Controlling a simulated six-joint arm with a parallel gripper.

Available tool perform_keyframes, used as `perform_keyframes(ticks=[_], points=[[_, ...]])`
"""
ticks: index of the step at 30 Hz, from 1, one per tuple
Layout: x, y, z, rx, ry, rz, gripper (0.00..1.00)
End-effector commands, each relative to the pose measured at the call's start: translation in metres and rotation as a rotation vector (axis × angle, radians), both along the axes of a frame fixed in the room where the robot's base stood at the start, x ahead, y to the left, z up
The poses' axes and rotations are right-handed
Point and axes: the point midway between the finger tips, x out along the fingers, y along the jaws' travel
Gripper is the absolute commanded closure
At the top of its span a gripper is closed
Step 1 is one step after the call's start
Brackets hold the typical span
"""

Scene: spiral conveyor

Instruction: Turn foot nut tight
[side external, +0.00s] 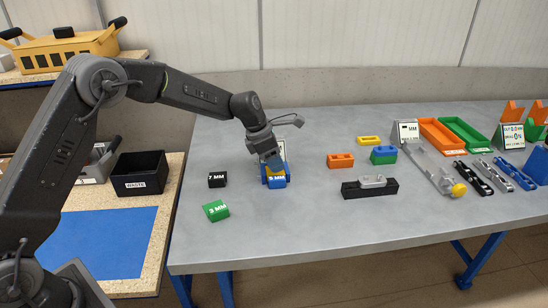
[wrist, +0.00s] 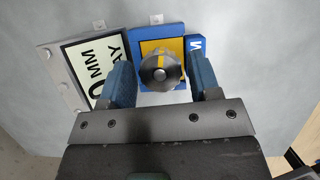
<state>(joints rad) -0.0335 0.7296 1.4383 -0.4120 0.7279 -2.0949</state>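A round grey metal piece with a yellow stripe across it, possibly the foot nut (wrist: 160,66), shows in the wrist view over a blue holder with a yellow face (wrist: 140,36). My gripper (wrist: 163,84) has its two blue fingers on either side of the round piece, with narrow gaps visible, so it looks open around it. In the side view my gripper (side external: 272,163) points down at the blue holder, where a block marked MM (side external: 277,183) sits in front. My gripper hides the round piece there.
A display sign (wrist: 85,62) stands close left of the fingers in the wrist view. A black block (side external: 217,180) and a green block (side external: 216,211) lie left of the holder. A black fixture with a grey part (side external: 370,187) lies to the right. The front of the table is clear.

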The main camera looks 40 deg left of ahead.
Motion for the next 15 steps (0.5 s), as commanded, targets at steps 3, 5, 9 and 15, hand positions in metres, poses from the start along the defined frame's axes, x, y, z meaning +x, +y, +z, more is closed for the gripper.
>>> perform_keyframes(ticks=[3, 5, 9, 15], points=[[0.0, 0.0002, 0.0003, 0.0, 0.0, 0.0, 0.55], [0.0, 0.0002, 0.0003, 0.0, 0.0, 0.0, 0.61], [-0.0001, 0.0002, 0.0003, 0.0, 0.0, 0.0, 0.74], [0.0, 0.0003, 0.0003, -0.001, 0.0, -0.004, 0.8]])
